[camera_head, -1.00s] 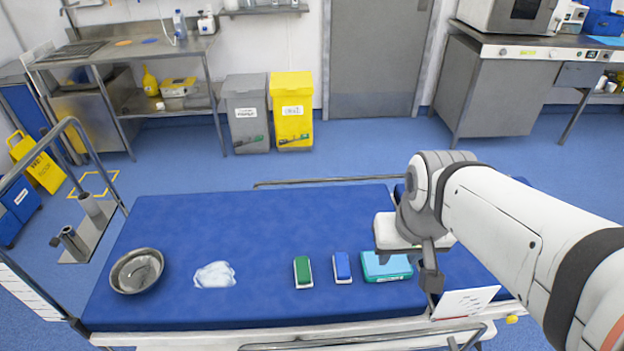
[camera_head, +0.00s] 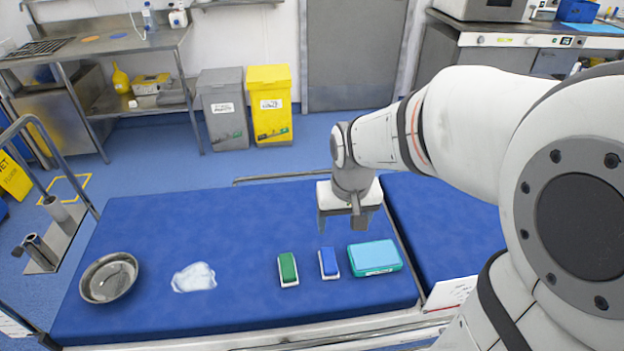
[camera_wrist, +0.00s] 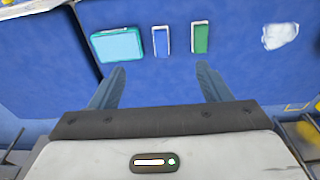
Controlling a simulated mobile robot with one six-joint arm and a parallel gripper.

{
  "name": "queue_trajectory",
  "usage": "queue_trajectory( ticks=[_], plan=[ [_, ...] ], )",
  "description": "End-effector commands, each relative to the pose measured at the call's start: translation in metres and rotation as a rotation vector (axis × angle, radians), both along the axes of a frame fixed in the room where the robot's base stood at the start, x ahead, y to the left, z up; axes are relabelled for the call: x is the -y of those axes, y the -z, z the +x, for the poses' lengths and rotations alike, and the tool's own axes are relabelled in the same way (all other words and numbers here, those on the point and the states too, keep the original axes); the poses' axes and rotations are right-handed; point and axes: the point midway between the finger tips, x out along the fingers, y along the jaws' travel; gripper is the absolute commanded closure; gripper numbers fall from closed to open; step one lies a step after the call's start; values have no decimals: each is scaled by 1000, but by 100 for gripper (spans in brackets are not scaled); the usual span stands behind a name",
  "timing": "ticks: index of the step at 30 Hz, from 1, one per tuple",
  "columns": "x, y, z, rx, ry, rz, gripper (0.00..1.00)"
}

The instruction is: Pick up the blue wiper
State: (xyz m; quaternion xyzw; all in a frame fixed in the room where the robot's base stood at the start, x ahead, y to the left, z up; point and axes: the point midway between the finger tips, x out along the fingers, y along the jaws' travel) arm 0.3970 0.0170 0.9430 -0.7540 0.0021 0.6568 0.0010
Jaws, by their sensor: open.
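The blue wiper (camera_head: 328,262) is a small block with a white base, lying on the blue table top between a green wiper and a teal box. It also shows in the wrist view (camera_wrist: 161,41), beyond my fingertips and a little left of the middle between them. My gripper (camera_head: 342,222) hangs above the table, behind the blue wiper in the head view. Its two fingers are spread apart in the wrist view (camera_wrist: 160,78), with nothing between them.
The green wiper (camera_head: 288,268) lies left of the blue one, and the teal box (camera_head: 374,257) lies close on its right. A white crumpled cloth (camera_head: 194,277) and a metal bowl (camera_head: 109,278) are further left. The table (camera_head: 230,225) is clear behind these things.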

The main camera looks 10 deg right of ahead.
Motion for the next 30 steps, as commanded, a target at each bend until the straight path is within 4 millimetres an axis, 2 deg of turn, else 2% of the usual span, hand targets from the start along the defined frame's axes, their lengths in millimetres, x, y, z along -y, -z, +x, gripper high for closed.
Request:
queue_trajectory(
  ticks=[1, 7, 9, 13, 15, 18, 30],
  plan=[
    [0, 30, 16, -23, 1, 0, 29],
    [0, 116, 72, -78, 3, 1, 29],
    [-1, 147, 87, -96, 4, 1, 29],
    [-1, 193, 106, -120, 6, 1, 29],
    [-1, 211, 113, -129, 6, 1, 29],
    [-2, 226, 119, -135, 7, 2, 29],
    [-1, 265, 120, -139, 6, 1, 29]
  ],
)
